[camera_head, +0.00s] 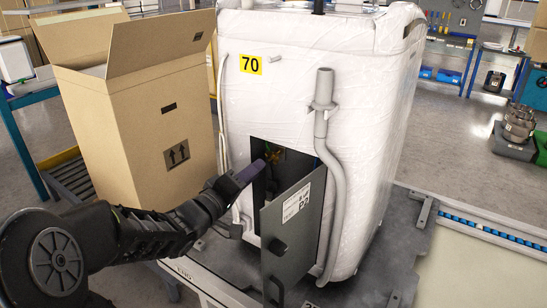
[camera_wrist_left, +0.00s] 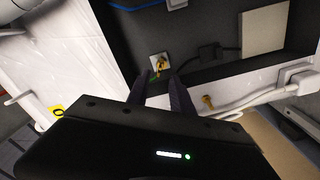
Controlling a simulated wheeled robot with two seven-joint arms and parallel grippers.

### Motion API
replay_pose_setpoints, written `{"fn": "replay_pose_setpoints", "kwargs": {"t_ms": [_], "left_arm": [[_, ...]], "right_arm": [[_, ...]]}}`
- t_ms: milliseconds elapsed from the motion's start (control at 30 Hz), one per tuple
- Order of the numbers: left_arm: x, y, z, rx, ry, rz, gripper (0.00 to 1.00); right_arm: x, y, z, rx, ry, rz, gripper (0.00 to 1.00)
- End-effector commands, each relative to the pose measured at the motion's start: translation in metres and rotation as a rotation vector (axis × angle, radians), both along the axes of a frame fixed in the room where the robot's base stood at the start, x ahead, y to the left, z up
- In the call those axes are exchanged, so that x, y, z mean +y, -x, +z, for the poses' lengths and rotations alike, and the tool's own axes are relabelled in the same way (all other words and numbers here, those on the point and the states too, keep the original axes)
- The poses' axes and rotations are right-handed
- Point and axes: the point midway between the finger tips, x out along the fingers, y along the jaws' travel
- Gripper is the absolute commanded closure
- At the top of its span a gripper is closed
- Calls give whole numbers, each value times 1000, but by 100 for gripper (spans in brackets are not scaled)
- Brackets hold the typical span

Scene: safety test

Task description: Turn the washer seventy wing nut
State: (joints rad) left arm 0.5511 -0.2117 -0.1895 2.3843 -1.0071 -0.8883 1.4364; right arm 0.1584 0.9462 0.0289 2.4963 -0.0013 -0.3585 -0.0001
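The washer (camera_head: 310,90) is a tall white plastic-wrapped machine with a yellow "70" label (camera_head: 250,64). A dark hatch low on its front stands open, with its grey door (camera_head: 292,232) swung outward. A brass wing nut (camera_wrist_left: 160,66) on a pale square plate shows inside the dark recess in the left wrist view. In the head view a small brass-yellow part (camera_head: 274,154) shows in the recess. My left gripper (camera_head: 250,172) reaches into the hatch opening. In the left wrist view its fingers (camera_wrist_left: 160,90) are apart and empty, just short of the wing nut. My right gripper is not in view.
A tall open cardboard box (camera_head: 140,120) stands left of the washer, close to my left arm. A grey hose (camera_head: 335,180) hangs right of the hatch.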

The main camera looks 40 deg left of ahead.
Motion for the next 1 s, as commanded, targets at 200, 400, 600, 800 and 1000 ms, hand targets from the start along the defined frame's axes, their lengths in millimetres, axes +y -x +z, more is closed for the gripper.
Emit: {"fn": "replay_pose_setpoints", "kwargs": {"t_ms": [200, 400, 600, 800, 1000], "left_arm": [[0, -14, 0, 0, 1, -1, 73], [0, -44, 0, 1, 1, -3, 73], [1, -71, 0, 1, 1, -2, 73], [1, -78, 0, 0, 0, -1, 73], [1, -78, 0, 0, 0, -1, 74]], "right_arm": [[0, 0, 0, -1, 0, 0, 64], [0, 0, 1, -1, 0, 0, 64], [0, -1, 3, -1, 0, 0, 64], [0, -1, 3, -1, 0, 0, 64], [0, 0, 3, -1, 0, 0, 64]]}}
